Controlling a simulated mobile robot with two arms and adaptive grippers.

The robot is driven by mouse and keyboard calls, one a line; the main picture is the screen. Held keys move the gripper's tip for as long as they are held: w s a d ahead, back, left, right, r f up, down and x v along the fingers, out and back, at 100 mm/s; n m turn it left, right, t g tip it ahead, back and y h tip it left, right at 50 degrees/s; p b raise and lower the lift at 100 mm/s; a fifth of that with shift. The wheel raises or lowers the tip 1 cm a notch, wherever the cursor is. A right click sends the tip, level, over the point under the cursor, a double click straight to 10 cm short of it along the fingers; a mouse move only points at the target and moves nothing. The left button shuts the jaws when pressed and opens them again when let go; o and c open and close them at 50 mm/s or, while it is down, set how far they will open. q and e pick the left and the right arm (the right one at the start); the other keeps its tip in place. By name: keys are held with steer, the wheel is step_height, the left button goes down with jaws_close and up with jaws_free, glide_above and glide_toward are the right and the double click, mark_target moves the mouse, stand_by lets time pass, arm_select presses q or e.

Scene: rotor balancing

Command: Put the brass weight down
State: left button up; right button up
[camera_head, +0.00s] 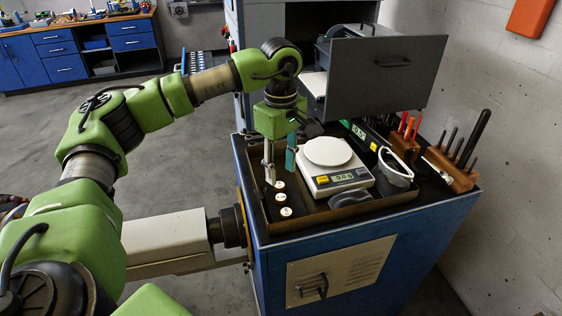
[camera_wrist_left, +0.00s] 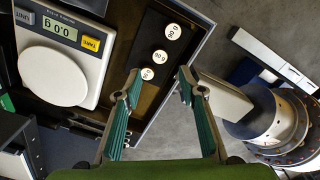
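My left gripper (camera_head: 280,176) points down at the left end of the tray on the blue cabinet. In the left wrist view its two fingertips (camera_wrist_left: 160,80) are apart, with nothing visibly held between them. Just beyond the tips is a dark holder (camera_wrist_left: 144,50) with a row of three weights showing pale, numbered round tops: a near one (camera_wrist_left: 147,73), a middle one (camera_wrist_left: 160,56) and a far one (camera_wrist_left: 174,31). Only their tops show clearly, so I cannot tell which is the brass weight. My right gripper is not in view.
A white scale (camera_head: 327,152) reading 0.0 stands right of the gripper. The tray's raised rim (camera_head: 335,211) borders this area. A grey drawer (camera_head: 385,75) juts out behind the scale.

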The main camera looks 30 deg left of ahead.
arm_select(q)
steer(key=shift+r+b, duration=0.3)
steer(key=shift+r, duration=1.6)
